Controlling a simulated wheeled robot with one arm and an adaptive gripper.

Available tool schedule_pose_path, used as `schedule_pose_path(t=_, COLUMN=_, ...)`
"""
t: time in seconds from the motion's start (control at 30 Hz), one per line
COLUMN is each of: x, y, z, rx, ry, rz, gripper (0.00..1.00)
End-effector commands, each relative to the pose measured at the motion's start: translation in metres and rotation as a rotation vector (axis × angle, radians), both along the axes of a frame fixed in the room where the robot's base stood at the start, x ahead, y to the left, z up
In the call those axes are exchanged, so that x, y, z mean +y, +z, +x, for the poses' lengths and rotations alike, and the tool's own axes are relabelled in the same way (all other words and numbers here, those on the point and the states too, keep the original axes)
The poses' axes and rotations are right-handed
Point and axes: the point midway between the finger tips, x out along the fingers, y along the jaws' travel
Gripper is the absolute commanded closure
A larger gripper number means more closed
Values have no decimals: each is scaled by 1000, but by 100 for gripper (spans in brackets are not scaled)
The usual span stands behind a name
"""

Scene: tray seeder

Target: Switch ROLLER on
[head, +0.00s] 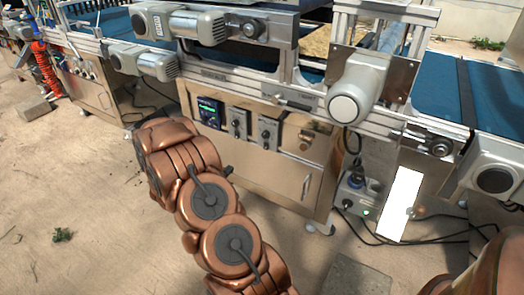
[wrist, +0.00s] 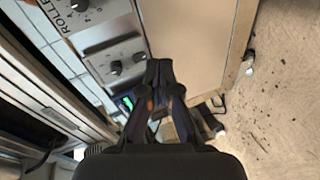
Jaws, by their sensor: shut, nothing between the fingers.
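In the wrist view, the ROLLER panel (wrist: 102,12) is at the top left edge, partly cut off. Its label and a dark knob (wrist: 82,5) show; I cannot tell which setting the knob points to. In the head view it appears to be the right-hand plate (head: 267,132) on the cabinet front. My gripper (wrist: 158,68) points up in the wrist view, its fingers together and empty. Its tips lie to the right of and below the ROLLER panel, apart from it.
Another plate with two dark knobs (wrist: 127,62) sits between the ROLLER panel and a lit green display (wrist: 127,103). The steel cabinet (head: 302,178) carries these controls. A motor (head: 355,92) juts out above right. Cables and a small box (head: 354,200) stand at right.

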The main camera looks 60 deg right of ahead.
Motion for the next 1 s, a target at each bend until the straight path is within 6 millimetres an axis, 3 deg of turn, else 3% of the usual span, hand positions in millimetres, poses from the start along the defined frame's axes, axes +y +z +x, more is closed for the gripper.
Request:
schedule_pose_path(t=0.1, x=-16, y=5, z=-24, rx=80, ry=-44, rz=-96, gripper=100)
schedule_pose_path(t=0.3, x=-29, y=11, z=-45, rx=161, ry=-87, rz=-189, gripper=100)
schedule_pose_path(t=0.77, x=-32, y=12, z=-49, rx=174, ry=-95, rz=-206, gripper=100)
schedule_pose_path(t=1.0, x=-48, y=9, z=-49, rx=174, ry=-97, rz=-205, gripper=100)
